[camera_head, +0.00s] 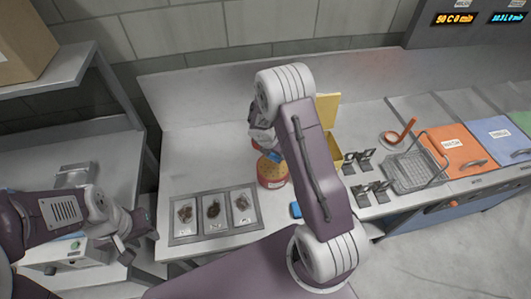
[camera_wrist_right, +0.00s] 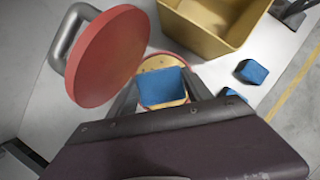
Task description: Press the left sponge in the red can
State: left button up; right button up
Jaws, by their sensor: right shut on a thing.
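The red can (camera_head: 272,174), with a tan dotted top, stands on the counter under my right arm. In the right wrist view its round opening (camera_wrist_right: 158,62) shows behind a blue sponge (camera_wrist_right: 162,88). My right gripper (camera_wrist_right: 160,98) is shut on this sponge, at the can's mouth; I cannot tell how deep it sits. Two more blue sponges (camera_wrist_right: 251,72) and (camera_wrist_right: 232,96) lie on the counter at the right of that view. My left gripper (camera_head: 136,240) is empty at the lower left, with its fingers apart, far from the can.
A red disc with a grey handle (camera_wrist_right: 108,55) is close to the can in the right wrist view. A yellow bin (camera_wrist_right: 212,28) stands behind the can. A three-part tray (camera_head: 213,212) lies left of it. Black clips (camera_head: 365,178) and a wire basket (camera_head: 412,168) are to the right.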

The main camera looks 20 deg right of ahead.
aim_at(275, 164)
jog(key=shift+w+a+f+b, duration=0.1)
jog(key=shift+a+f+b, duration=0.05)
jog(key=shift+f+b, duration=0.15)
notch_tip(275, 164, down, 6)
jog(key=b, duration=0.5)
jog(key=shift+r, duration=0.25)
jog(key=shift+w+a, duration=0.1)
jog(key=shift+f+b, duration=0.5)
jog(key=shift+b, duration=0.1)
dwell(1.1)
notch_tip(275, 164, up, 7)
jog(key=p, duration=0.7)
jog(key=shift+r, duration=0.1)
